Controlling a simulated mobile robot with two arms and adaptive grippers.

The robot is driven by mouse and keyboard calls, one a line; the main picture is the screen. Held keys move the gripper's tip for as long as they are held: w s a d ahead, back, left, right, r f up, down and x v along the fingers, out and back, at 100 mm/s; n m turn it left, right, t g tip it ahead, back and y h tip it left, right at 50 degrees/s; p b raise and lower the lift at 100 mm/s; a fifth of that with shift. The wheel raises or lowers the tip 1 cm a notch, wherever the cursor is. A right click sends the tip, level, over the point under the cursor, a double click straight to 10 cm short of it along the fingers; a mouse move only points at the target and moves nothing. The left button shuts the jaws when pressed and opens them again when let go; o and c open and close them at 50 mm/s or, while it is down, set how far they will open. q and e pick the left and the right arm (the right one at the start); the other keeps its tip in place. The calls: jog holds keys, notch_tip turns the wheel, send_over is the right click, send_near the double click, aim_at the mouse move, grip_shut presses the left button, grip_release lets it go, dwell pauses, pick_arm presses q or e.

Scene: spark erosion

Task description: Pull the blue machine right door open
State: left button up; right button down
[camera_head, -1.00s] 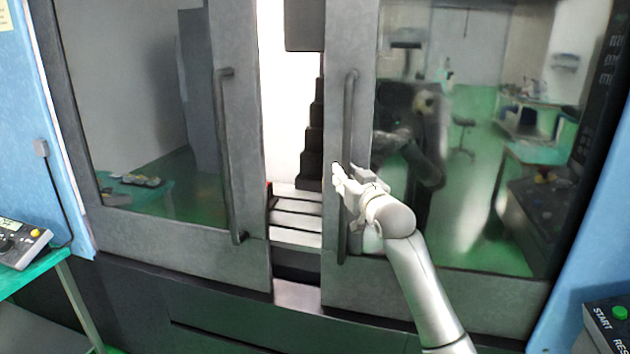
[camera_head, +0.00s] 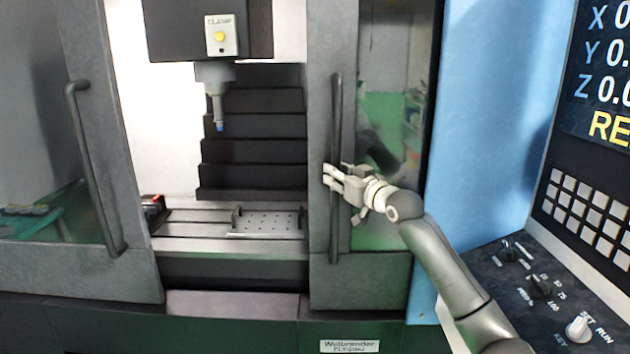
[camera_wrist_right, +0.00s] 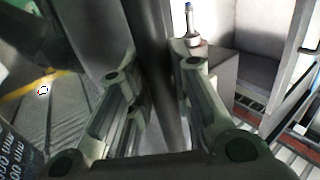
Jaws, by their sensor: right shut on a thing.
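The blue machine's right door (camera_head: 358,278) is a grey framed sliding door with a glass pane, and it stands well apart from the left door (camera_head: 128,240). A wide gap between them shows the machine's inside. The right door's long dark vertical handle (camera_head: 336,110) runs along its inner edge. My right gripper (camera_head: 334,178) is shut on this handle, a little below its middle. In the right wrist view the handle (camera_wrist_right: 150,45) passes between the two fingers (camera_wrist_right: 150,95). My left gripper is not in view.
Inside the machine, a spindle head (camera_head: 218,85) hangs above a slotted bed (camera_head: 180,225). The blue side panel (camera_head: 480,130) stands right of the door. A control panel with keys and knobs (camera_head: 585,215) is at the far right, near my right forearm.

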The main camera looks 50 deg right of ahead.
aim_at(343, 132)
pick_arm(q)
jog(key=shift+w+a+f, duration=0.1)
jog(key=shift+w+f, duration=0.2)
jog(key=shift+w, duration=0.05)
pick_arm(e)
jog(key=shift+s+d+r, duration=0.55)
jog(key=shift+s+d, duration=0.1)
jog(key=shift+s, duration=0.1)
jog(key=c, duration=1.7)
grip_release()
jog(key=shift+c, duration=0.2)
jog(key=o, duration=0.4)
jog(key=shift+w+f, duration=0.25)
jog(key=shift+w, duration=0.2)
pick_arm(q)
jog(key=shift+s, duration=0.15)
pick_arm(e)
jog(key=shift+o, duration=0.2)
notch_tip(343, 132, up, 10)
jog(key=shift+f, duration=0.15)
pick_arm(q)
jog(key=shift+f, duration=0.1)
